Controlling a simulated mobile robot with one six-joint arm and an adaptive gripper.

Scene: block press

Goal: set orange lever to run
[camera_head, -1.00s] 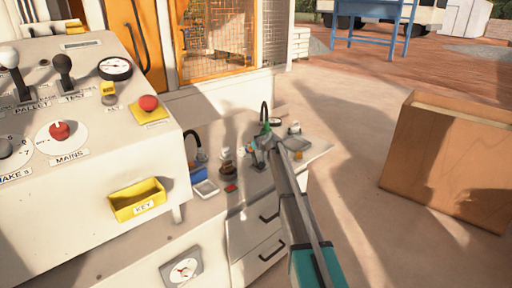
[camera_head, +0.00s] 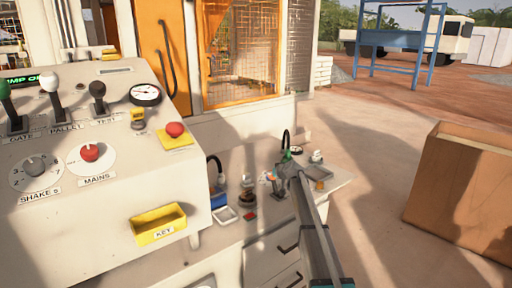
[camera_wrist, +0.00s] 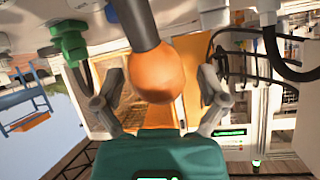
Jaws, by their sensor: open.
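The orange lever shows in the wrist view as a round orange knob (camera_wrist: 156,76) on a dark shaft. My gripper (camera_wrist: 160,84) is open, with one finger on each side of the knob. Gaps show between the knob and both fingers, so it is not clamped. The lever's base, slot and any run label are hidden. I cannot make out the orange lever or my gripper's fingers in the head view.
A yellow key tray (camera_head: 158,223) sticks out in front. My arm crosses the right side.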

